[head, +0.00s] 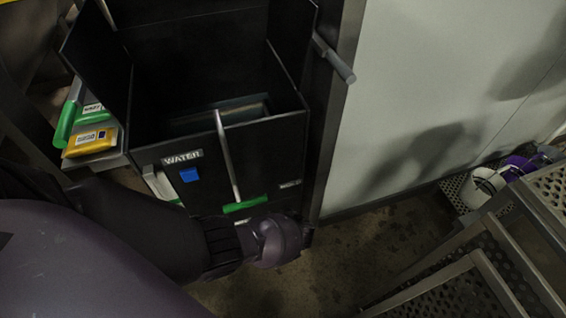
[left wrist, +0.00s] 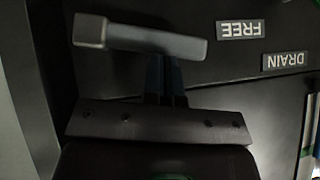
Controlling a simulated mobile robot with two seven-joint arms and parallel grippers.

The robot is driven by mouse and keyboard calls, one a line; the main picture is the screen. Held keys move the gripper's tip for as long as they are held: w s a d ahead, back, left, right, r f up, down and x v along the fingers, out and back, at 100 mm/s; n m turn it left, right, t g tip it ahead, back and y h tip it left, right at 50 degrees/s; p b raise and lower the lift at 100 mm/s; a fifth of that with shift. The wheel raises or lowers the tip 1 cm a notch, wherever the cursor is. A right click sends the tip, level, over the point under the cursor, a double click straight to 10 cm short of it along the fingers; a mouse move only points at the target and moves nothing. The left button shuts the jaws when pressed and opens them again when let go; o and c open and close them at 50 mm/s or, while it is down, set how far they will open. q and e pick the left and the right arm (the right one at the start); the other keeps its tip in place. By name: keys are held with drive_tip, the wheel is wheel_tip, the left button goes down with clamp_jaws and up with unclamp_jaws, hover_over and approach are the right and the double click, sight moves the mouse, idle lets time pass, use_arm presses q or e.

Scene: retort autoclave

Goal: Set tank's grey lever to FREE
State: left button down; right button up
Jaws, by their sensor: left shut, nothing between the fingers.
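In the left wrist view the grey lever (left wrist: 140,40) lies almost level across the upper left of a dark panel. A FREE label (left wrist: 240,29) is to the right of the lever, and a DRAIN label (left wrist: 285,62) is farther right and lower; both appear upside down. My left gripper (left wrist: 167,68) is shut and empty, its dark fingers reaching up to the lever's lower edge; I cannot tell whether they touch. In the head view the black tank (head: 270,155) is open-topped, and my left wrist is before its lower right front. I cannot make out this lever there.
A yellow packet (head: 91,142) lies at left. A grey handle (head: 335,60) juts from the post. Metal steps (head: 470,270) stand at lower right.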

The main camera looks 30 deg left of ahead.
use_arm(q)
drive_tip(key=shift+s+a+f+n+t+h+b, duration=0.15)
drive_tip(key=shift+s+a+f+t+h+b, duration=0.1)
drive_tip(key=shift+f+b, duration=0.15)
drive_tip(key=shift+s+a+f+n+t+h+b, duration=0.15)
drive_tip(key=shift+s+a+f+t+h+b, duration=0.1)
drive_tip(key=shift+f, duration=0.2)
use_arm(e)
drive_tip(key=shift+w+a, duration=0.1)
drive_tip(key=shift+a, duration=0.15)
